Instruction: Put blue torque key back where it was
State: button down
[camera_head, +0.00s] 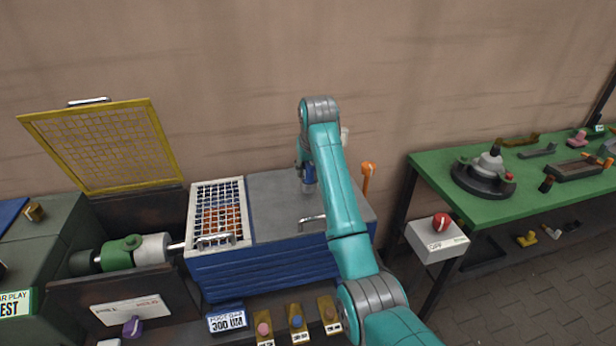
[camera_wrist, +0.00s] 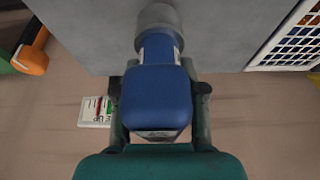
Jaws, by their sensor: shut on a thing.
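The blue torque key (camera_wrist: 160,85) is a blue block with a grey round end, seen in the wrist view. My gripper (camera_wrist: 160,98) is shut on it, with a finger on each side. The grey round end points toward the grey top (camera_wrist: 90,30) of the blue cabinet; I cannot tell whether it touches. In the head view my gripper (camera_head: 308,178) is over that cabinet (camera_head: 265,275), partly hidden behind my arm. Brass holders with a pink (camera_head: 263,330), a blue (camera_head: 296,321) and a dark (camera_head: 328,314) top stand in front of the cabinet.
A white grid (camera_head: 217,208) lies on the cabinet's left part, beside an open yellow mesh cover (camera_head: 105,145). A box with a red button (camera_head: 440,222) hangs at the green table (camera_head: 480,215) on the right.

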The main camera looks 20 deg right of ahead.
aim_at(308, 177)
jog(key=shift+f, duration=1.4)
jog(key=shift+f, duration=0.15)
jog(key=c, duration=0.7)
grip_release()
jog(key=shift+o, duration=0.2)
